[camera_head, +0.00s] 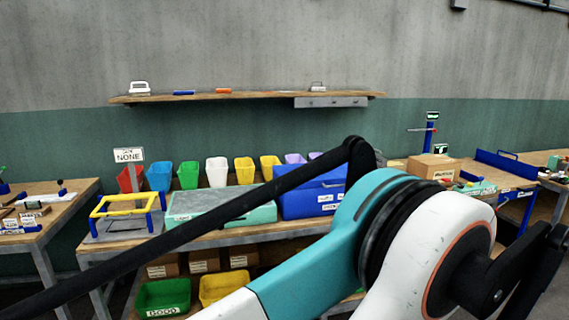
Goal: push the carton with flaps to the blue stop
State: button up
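A brown carton (433,167) with a white label stands on the right part of the workbenches, beyond my arm. Its flaps are too small to make out clearly. A long blue raised panel (507,167), which looks like the blue stop, stands to the right of the carton, with a gap between them. My teal, white and black arm fills the lower middle and right of the view and hides part of the bench in front of the carton. My gripper's fingers cannot be made out in this view.
A blue post (429,138) with a sign rises behind the carton. A large blue box (300,203), a mint-green case (200,206) and a yellow frame (127,203) stand on the middle bench. Colored bins line its back. A wall shelf (250,97) hangs above.

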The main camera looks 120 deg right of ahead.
aim_at(450, 172)
jog(key=z, duration=5.1)
jog(key=i+l, duration=0.1)
jog(key=i, duration=0.25)
jog(key=i+l+u, duration=0.1)
jog(key=i, duration=0.3)
